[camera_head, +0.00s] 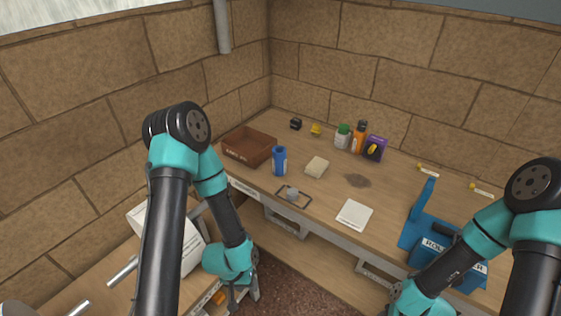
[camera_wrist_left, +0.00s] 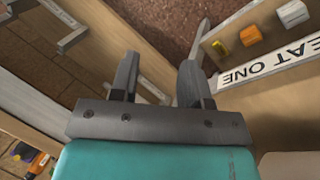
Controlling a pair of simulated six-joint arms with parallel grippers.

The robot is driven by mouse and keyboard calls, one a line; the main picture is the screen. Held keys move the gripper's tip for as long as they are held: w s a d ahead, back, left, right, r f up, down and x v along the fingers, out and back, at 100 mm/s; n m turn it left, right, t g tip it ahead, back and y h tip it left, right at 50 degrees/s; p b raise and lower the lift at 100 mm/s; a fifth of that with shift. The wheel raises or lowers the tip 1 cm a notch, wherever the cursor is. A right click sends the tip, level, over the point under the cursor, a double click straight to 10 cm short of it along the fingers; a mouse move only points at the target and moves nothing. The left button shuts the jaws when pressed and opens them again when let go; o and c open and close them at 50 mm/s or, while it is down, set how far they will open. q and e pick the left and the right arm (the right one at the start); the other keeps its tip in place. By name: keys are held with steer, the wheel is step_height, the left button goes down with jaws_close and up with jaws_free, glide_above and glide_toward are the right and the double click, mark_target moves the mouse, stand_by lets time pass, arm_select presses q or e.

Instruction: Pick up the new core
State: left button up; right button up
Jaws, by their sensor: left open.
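My left gripper (camera_head: 243,293) hangs low beside the left bench and is open; in the left wrist view its two fingers (camera_wrist_left: 157,80) stand apart with nothing between them. An open compartment with a yellow piece (camera_wrist_left: 220,48), an orange block (camera_wrist_left: 249,36) and a white block (camera_wrist_left: 292,13) lies to the right of the fingers, apart from them. An orange piece (camera_head: 219,297) also shows near the left gripper. I cannot tell which item is the new core. My right gripper (camera_head: 412,305) is at the bottom edge, its fingers not clear.
The bench holds a brown box (camera_head: 247,148), blue can (camera_head: 279,161), sponge (camera_head: 316,167), bottles, white paper (camera_head: 354,215) and a wire frame with a grey piece (camera_head: 292,195). A blue device (camera_head: 431,238) stands right. Silver rods (camera_head: 123,271) stick out at left.

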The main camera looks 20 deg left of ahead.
arm_select(q)
steer(key=o, duration=0.9)
steer(key=shift+w, duration=0.1)
